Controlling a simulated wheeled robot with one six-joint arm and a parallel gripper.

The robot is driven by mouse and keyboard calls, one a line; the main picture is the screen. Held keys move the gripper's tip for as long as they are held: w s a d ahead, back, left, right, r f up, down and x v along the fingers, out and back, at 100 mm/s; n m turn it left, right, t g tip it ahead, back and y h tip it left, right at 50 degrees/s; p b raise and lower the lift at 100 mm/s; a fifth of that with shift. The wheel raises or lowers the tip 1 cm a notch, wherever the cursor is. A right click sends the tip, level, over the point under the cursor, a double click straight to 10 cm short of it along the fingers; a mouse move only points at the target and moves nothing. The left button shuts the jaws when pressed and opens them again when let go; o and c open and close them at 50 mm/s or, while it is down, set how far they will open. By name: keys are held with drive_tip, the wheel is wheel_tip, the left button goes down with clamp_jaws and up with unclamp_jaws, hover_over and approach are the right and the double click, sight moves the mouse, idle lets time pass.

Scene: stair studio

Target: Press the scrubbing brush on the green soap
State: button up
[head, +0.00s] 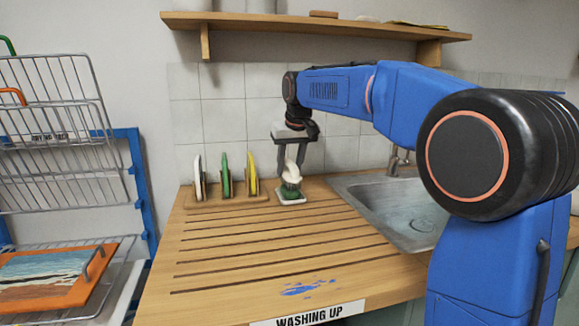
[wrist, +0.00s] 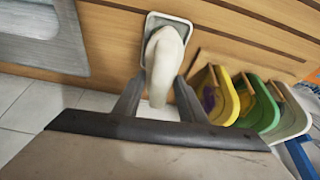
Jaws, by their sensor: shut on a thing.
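The scrubbing brush shows as a pale cream, curved body (head: 291,172) between the fingers of my gripper (head: 291,163), which points down at the back of the wooden draining board. My gripper is shut on the brush. The green soap (head: 290,191) sits directly below it in a small white dish (head: 293,201). The brush's lower end meets the green in the picture, but I cannot tell how firmly they touch. In the wrist view, the brush (wrist: 164,58) stands between the fingers (wrist: 158,88) over the dish (wrist: 184,20).
A wooden rack (head: 222,203) holding white, green and yellow rounded items stands close left of the dish. A metal sink (head: 385,210) with a tap lies right. The grooved board (head: 270,250) in front is clear apart from blue paint marks. A tiled wall is behind.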

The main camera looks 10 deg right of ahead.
sight(290, 161)
drive_tip(key=shift+f, duration=0.5)
idle(1.2)
drive_tip(key=shift+r, duration=3.5)
drive_tip(key=shift+s, duration=0.1)
